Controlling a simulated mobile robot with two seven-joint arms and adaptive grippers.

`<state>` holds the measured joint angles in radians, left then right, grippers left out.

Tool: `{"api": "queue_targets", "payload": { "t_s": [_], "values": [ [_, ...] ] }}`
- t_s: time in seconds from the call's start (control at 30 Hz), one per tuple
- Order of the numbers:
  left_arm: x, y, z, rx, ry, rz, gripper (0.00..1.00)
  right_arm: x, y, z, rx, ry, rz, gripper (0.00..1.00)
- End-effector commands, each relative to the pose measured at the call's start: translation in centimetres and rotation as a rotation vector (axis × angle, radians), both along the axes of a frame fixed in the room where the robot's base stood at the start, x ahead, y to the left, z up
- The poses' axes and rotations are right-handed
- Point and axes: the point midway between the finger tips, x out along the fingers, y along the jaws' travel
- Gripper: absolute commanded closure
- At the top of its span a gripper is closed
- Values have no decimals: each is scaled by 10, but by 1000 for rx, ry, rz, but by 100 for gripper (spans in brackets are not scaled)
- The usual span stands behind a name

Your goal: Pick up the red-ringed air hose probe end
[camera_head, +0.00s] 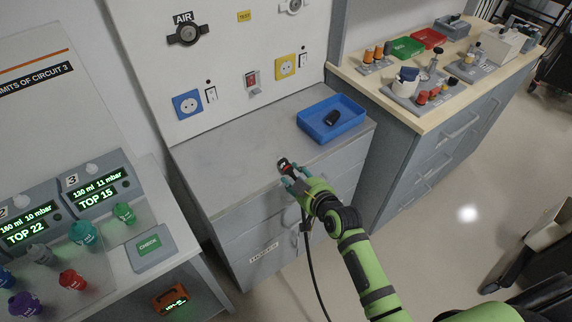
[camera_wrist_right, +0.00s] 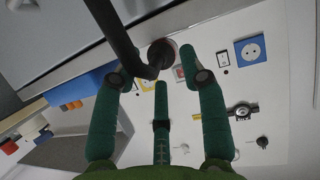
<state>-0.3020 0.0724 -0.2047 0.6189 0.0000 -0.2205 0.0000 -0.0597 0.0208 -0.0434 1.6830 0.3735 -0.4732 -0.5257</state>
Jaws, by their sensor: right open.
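The air hose probe end (camera_head: 284,162) is a small dark piece with a touch of red, at the front edge of the grey cabinet top. My right gripper (camera_head: 291,178) is right at it, with its green fingers around or beside it. In the right wrist view the fingers (camera_wrist_right: 157,76) are spread open. The dark probe end (camera_wrist_right: 162,52) and black hose (camera_wrist_right: 120,35) show between and beyond the fingertips there; I cannot tell whether they touch. The hose also hangs below my gripper in the head view (camera_head: 312,262). My left gripper is not in view.
A blue tray (camera_head: 347,133) with a black item stands on the cabinet top (camera_head: 215,165). The wall panel behind has an AIR port (camera_head: 187,34) and sockets. A ventilator bench (camera_head: 110,245) is at left, a wooden-topped bench (camera_head: 390,108) at right. The cabinet top's left side is clear.

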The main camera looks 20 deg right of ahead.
Motion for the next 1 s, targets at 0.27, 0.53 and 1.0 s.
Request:
{"api": "queue_targets", "payload": {
  "t_s": [0.27, 0.53, 1.0],
  "values": [
    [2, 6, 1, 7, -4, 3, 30, 19, 4, -7, 0, -1, -1, 57],
    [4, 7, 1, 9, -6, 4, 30, 18, 4, -7, 0, -1, -1, 93],
    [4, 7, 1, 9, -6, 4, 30, 17, 4, -7, -2, 6, 1, 100]
  ]
}}
